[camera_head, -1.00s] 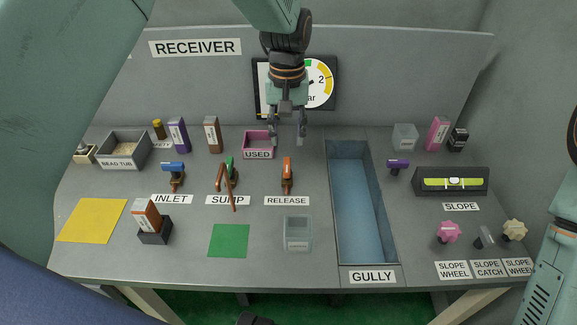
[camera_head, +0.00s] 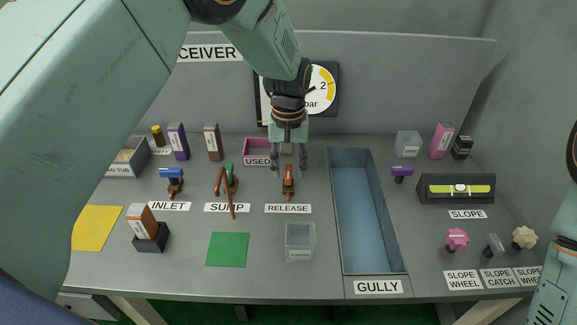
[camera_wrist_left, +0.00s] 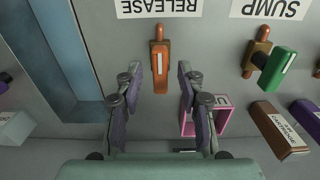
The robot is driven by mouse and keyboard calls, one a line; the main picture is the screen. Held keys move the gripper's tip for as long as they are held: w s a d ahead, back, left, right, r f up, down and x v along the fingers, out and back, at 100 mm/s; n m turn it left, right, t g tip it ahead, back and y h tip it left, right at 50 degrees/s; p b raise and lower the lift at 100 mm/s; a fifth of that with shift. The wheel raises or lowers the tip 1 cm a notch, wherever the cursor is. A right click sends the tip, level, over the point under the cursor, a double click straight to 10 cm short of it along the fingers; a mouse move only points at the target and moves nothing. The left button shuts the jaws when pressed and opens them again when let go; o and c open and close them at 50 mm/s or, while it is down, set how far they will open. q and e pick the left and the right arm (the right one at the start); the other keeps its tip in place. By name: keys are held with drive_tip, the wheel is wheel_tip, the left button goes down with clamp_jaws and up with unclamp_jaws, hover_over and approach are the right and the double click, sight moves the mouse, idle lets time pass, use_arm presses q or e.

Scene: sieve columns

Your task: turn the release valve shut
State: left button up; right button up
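The release valve (camera_head: 288,184) has an orange handle and stands behind its RELEASE label (camera_head: 288,209). Its handle points along the front-back direction. In the left wrist view the release valve (camera_wrist_left: 159,62) lies ahead, between the lines of the two fingers. My left gripper (camera_head: 288,172) is open and empty, just behind and above the handle. In the left wrist view my left gripper (camera_wrist_left: 158,78) shows its fingers spread on either side, apart from the handle. Of my right arm only a link shows at the right edge of the head view; its gripper is out of view.
The pink USED bin (camera_head: 254,148) is behind. A clear box (camera_head: 299,240) is in front, and the gully (camera_head: 366,215) lies right.

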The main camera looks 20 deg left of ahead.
use_arm(q)
clamp_jaws()
idle(0.4)
